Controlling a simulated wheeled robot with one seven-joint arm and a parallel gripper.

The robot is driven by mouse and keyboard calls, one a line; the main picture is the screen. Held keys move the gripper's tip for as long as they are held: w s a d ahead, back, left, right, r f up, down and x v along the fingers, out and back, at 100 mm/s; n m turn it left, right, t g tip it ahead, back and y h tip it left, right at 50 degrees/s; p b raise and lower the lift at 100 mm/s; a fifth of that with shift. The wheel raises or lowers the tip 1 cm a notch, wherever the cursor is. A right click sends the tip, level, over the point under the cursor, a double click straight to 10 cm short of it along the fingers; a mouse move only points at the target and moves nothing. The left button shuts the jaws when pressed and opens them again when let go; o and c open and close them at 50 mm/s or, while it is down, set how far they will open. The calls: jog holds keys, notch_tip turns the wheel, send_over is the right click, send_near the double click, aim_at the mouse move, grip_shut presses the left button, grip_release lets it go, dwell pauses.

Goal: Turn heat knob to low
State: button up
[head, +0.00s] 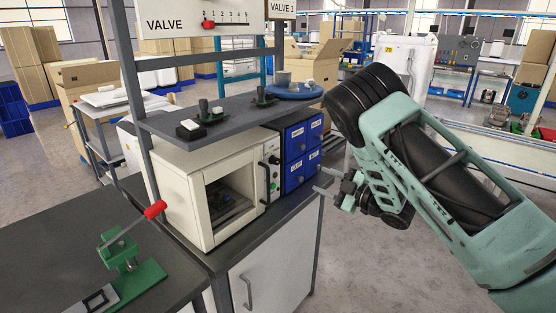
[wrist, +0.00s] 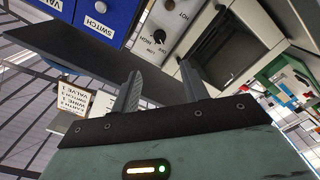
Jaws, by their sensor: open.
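The heat knob (wrist: 159,36) is a small black dial on the light control panel of the oven, with LOW and HIGH printed beside it. Its exact pointer direction is too small to tell. In the head view the panel (head: 272,170) is the narrow strip to the right of the oven window. The white oven (head: 185,190) stands on the dark bench. My gripper (head: 319,181) is open and empty, to the right of the panel and apart from it. In the wrist view my fingertips (wrist: 159,68) point toward the panel, with the knob seen beyond the gap between them.
Blue labelled drawers (head: 302,145) stand right of the oven. A grey shelf (head: 225,115) with black-handled valves overhangs it. A black oven door handle (head: 265,183) stands out beside the panel. A green press with a red handle (head: 155,210) is at front left. The floor before the bench is clear.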

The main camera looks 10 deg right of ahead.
aim_at(279, 162)
jog(key=p+x, duration=0.4)
jog(key=x, duration=1.3)
jog(key=shift+a, duration=0.1)
grip_shut()
